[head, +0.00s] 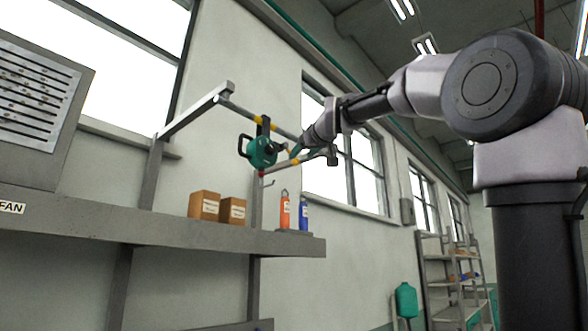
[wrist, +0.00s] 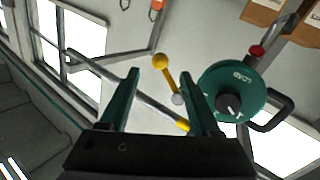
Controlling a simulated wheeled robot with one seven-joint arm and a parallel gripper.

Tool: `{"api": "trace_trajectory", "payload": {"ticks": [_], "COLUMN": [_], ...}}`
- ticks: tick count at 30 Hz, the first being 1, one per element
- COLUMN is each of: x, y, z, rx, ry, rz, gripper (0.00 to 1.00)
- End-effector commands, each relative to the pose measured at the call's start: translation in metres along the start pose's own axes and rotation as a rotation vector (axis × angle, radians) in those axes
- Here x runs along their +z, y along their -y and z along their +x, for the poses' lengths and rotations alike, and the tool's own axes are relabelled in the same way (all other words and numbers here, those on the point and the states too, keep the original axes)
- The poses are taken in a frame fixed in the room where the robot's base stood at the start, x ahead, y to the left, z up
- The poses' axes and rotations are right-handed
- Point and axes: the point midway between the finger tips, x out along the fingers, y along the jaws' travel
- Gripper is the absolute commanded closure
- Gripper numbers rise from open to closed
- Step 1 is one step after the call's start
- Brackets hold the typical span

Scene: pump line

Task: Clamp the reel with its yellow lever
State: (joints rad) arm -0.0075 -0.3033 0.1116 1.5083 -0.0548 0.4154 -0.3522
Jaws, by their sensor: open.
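The green reel (head: 262,152) hangs from the grey overhead rail, with a black handle on its side; it also shows at the right in the wrist view (wrist: 243,82), with a dark knob on its face. The yellow lever (wrist: 167,72) has a round yellow ball end and a grey pivot; in the head view only yellow bits (head: 294,152) show near my gripper. My gripper (wrist: 159,76) is open and empty, with green fingers. In the wrist view the lever lies between the fingertips; I cannot tell how far beyond them. The reel is beside the right finger.
The rail (head: 240,104) stands on a grey shelf (head: 150,222). Brown boxes (head: 205,205), an orange bottle (head: 285,212) and a blue bottle (head: 304,214) stand below. A grey fan unit (head: 38,110) is at left. A red ball (wrist: 257,50) hangs by the reel.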

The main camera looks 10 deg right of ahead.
Motion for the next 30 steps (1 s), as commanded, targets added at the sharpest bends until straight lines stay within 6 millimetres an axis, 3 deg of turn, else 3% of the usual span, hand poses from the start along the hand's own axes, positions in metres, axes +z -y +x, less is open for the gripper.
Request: {"api": "trace_trajectory", "payload": {"ticks": [9,15,28,29,30], "x": [0.003,0.003,0.003,0.003,0.003], "y": [0.000,0.000,0.000,0.000,0.000], "z": [0.060,0.088,0.098,0.098,0.098], "rx": [-0.001,-0.001,-0.001,-0.001,-0.001], "ry": [0.006,0.005,0.004,0.004,0.004], "rz": [0.006,0.007,0.008,0.008,0.008], "gripper": [0.36,0.36,0.36,0.44,0.59]}}
